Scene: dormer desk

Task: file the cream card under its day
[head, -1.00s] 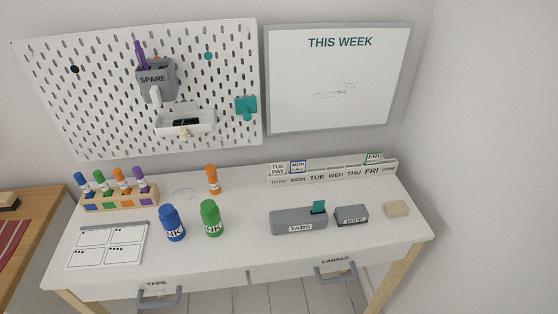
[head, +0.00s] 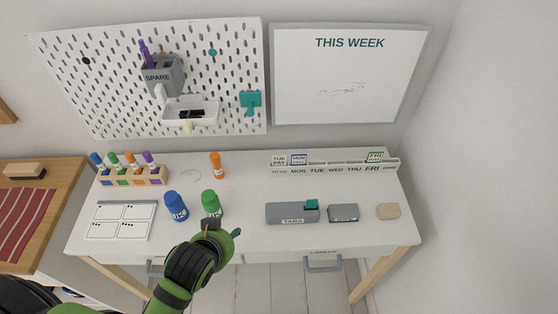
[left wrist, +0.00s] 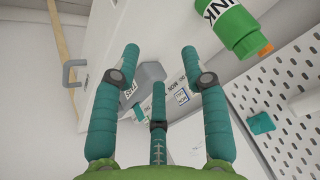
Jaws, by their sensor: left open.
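The cream card (head: 279,160), marked TUE PAY, stands upright at the left end of the white day rack (head: 333,170), by the TO-DO label. A blue-edged MON card (head: 298,160) stands just right of it, and a green-edged FRI card (head: 375,157) stands near the FRI label. The blue-edged card also shows in the left wrist view (left wrist: 182,97). My left gripper (head: 222,231) is open and empty over the desk's front, near the green ink bottle, well short of the rack. Its spread fingers show in the left wrist view (left wrist: 159,65). My right gripper is not in view.
A green ink bottle (head: 211,204) and a blue one (head: 176,206) stand close to my left gripper. The grey TABS box (head: 291,213), a grey block (head: 343,213) and a cream block (head: 388,211) sit before the rack. The desk between box and rack is clear.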

